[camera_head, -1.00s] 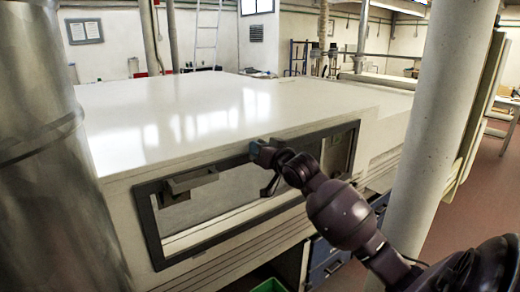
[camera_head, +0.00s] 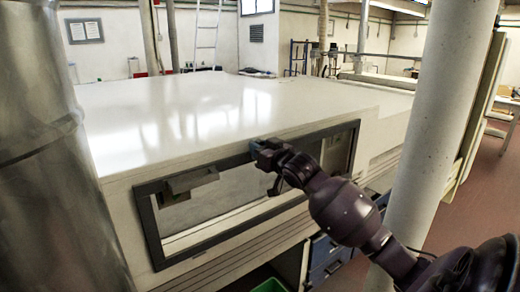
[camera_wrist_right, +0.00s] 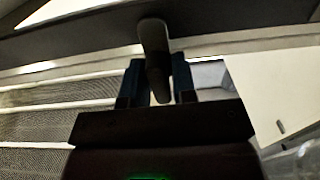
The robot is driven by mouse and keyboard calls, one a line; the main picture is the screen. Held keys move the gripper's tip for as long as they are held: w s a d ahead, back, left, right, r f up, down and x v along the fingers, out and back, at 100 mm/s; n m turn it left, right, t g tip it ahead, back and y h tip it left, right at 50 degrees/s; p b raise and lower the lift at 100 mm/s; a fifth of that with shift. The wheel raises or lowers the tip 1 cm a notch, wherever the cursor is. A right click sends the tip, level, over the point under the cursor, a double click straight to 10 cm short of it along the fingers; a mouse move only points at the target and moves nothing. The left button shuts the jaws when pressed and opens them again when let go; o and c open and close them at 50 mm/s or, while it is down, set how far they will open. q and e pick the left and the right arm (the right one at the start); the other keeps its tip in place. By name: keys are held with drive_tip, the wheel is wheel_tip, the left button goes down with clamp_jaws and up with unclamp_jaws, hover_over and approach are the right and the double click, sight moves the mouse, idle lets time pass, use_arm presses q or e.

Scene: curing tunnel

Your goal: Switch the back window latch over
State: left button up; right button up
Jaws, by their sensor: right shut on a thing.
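The latch (camera_wrist_right: 153,38) shows in the right wrist view as a grey, rounded lever at top middle, extending down between the fingers. My right gripper (camera_wrist_right: 158,80) is shut on this lever, a dark finger on each side of it. In the head view my right gripper (camera_head: 266,152) is at the top bar of the dark window frame (camera_head: 145,215), right of its middle. The gripper hides the latch there, so I cannot tell its exact angle. My left gripper is not in view.
A grey block (camera_head: 190,181) sits at the frame's upper left. The frame is set in a big white housing (camera_head: 230,105). A metal duct (camera_head: 50,160) stands close on the left and a pale column (camera_head: 435,130) on the right. A green bin (camera_head: 270,285) is below.

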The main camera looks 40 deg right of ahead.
drive_tip(key=o, duration=0.8)
drive_tip(key=shift+c, duration=0.2)
drive_tip(key=shift+s, duration=0.15)
drive_tip(key=s+a+b, duration=0.1)
drive_tip(key=s, duration=0.9)
drive_tip(key=shift+s+b, duration=0.25)
drive_tip(key=shift+b, duration=0.1)
drive_tip(key=shift+a, duration=0.1)
